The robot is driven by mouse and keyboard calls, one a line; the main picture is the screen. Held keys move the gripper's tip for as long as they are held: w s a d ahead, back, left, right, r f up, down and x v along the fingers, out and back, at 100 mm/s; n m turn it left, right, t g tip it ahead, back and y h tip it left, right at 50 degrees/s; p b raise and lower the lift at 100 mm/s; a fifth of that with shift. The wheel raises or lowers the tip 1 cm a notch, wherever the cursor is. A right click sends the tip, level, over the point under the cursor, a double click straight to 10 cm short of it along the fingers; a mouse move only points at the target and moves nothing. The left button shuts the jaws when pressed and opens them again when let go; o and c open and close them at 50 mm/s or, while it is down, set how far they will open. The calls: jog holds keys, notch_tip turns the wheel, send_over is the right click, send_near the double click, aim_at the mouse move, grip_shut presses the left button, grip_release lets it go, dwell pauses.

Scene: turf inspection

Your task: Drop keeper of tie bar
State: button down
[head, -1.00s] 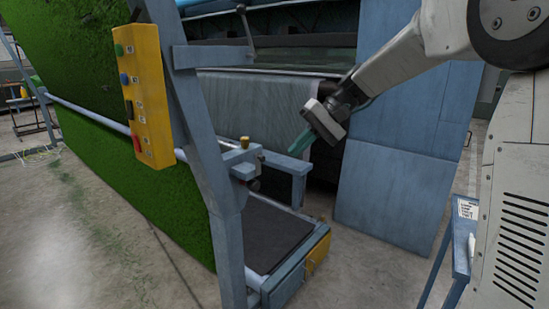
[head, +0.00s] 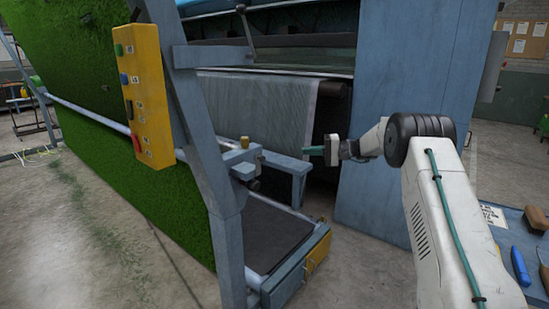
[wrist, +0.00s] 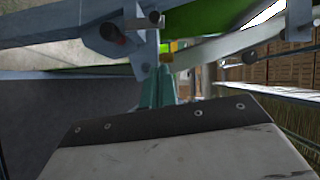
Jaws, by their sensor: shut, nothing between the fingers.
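A short blue-grey bar (head: 287,161), which looks like the tie bar, runs right from a bracket on the blue frame post. A small brass-coloured knob (head: 244,142) stands on the bracket, and a dark round fitting (head: 254,184) sits below it. I cannot tell which part is the keeper. My gripper (head: 306,151), with teal fingers, is shut and empty, pointing left near the bar's right end; contact is unclear. In the wrist view, the shut fingers (wrist: 157,88) point toward the frame, with a yellowish piece (wrist: 166,56) just beyond their tips.
A yellow button box (head: 147,95) hangs on the frame post (head: 200,130). Green turf (head: 90,130) hangs at left. A grey sheet roll (head: 260,105) and a blue panel (head: 385,110) stand behind. A blue tool bench (head: 515,245) is at right. Floor at front left is clear.

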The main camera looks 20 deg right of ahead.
jog(key=s+a+x, duration=0.1)
jog(key=s+x, duration=0.1)
jog(key=x, duration=1.1)
jog(key=shift+s, duration=0.3)
jog(key=shift+d+f, duration=0.1)
jog(key=shift+d, duration=0.05)
